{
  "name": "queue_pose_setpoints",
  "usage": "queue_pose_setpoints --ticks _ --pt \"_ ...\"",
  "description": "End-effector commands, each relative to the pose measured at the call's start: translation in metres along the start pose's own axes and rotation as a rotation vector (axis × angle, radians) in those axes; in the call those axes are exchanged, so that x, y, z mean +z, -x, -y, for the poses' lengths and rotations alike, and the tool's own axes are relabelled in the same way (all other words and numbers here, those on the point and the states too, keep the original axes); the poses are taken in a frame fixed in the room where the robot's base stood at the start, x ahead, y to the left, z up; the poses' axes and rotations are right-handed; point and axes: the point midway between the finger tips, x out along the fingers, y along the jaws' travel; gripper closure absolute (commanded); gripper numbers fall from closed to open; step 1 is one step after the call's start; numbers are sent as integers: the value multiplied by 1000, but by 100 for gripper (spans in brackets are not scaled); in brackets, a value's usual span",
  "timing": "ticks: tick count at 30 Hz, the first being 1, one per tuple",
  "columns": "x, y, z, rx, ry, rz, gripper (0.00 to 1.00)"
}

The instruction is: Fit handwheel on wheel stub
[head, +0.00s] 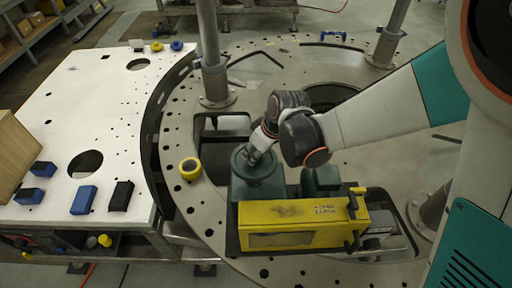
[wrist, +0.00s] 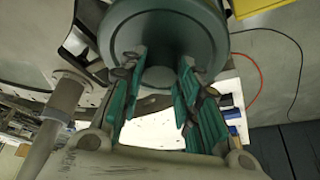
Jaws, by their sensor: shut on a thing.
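The handwheel (head: 259,170) is a round, dark green disc in the head view. It sits over the left end of the green and yellow machine. In the wrist view the handwheel (wrist: 165,28) fills the top middle, with its paler hub towards me. My gripper (head: 254,156) is above the disc in the head view, fingers pointing down. In the wrist view its green fingers (wrist: 160,68) stand on both sides of the hub and are shut on it. The wheel stub is not visible; I cannot tell whether the wheel touches it.
A yellow box (head: 292,226) forms the front of the machine. A second green block (head: 321,181) stands right of the wheel. Metal posts (head: 213,72) rise from the round plate (head: 185,147). A white table (head: 75,115) with blue and black blocks lies left.

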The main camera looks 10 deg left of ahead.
Motion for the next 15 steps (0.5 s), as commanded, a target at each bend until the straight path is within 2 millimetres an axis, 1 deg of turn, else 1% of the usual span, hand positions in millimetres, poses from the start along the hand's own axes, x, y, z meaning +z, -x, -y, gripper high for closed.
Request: queue_pose_setpoints --ticks 1,9,15 --pt "2 -6 0 0 0 -1 100" --pt "12 -29 0 0 0 -1 100" --pt "17 -42 0 0 0 -1 100"
